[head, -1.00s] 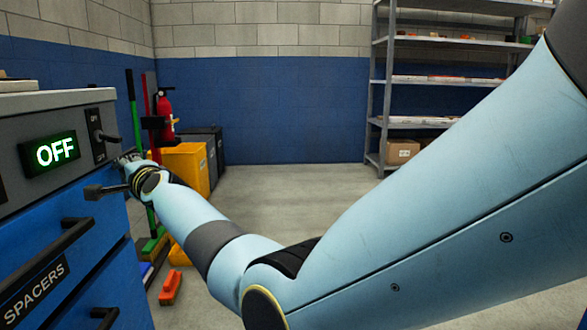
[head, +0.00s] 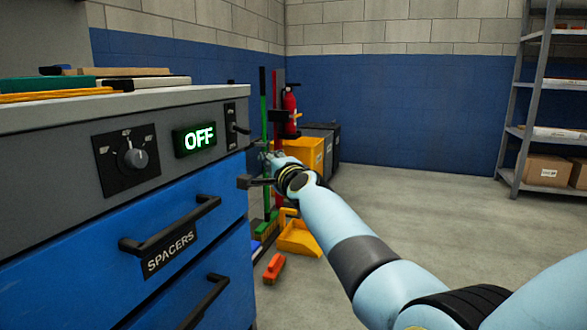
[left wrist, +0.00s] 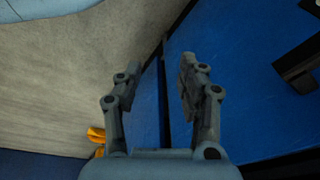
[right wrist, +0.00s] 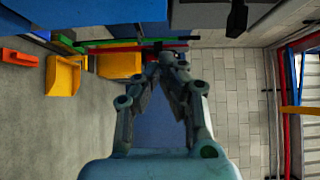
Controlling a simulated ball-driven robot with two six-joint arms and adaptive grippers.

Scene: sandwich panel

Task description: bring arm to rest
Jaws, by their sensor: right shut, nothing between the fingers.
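My right arm (head: 335,220) reaches in from the lower right of the head view. Its gripper (head: 266,153) is beside the right end of the control panel and looks small there. In the right wrist view the fingers of the right gripper (right wrist: 163,58) come together at the tips with nothing between them. My left gripper (left wrist: 159,68) shows only in the left wrist view, open and empty in front of blue drawer fronts. The panel (head: 60,185) carries a rotary knob (head: 135,158), a lit green OFF display (head: 199,139) and a switch plate (head: 230,116).
The blue SPACERS drawer (head: 100,250) has a protruding black handle (head: 170,225). Boards (head: 120,83) lie on the worktop. Brooms, a yellow bin (head: 305,152) and an orange brush (head: 274,268) stand or lie beyond the cabinet. The floor at the right is mostly clear to the shelf rack (head: 518,130).

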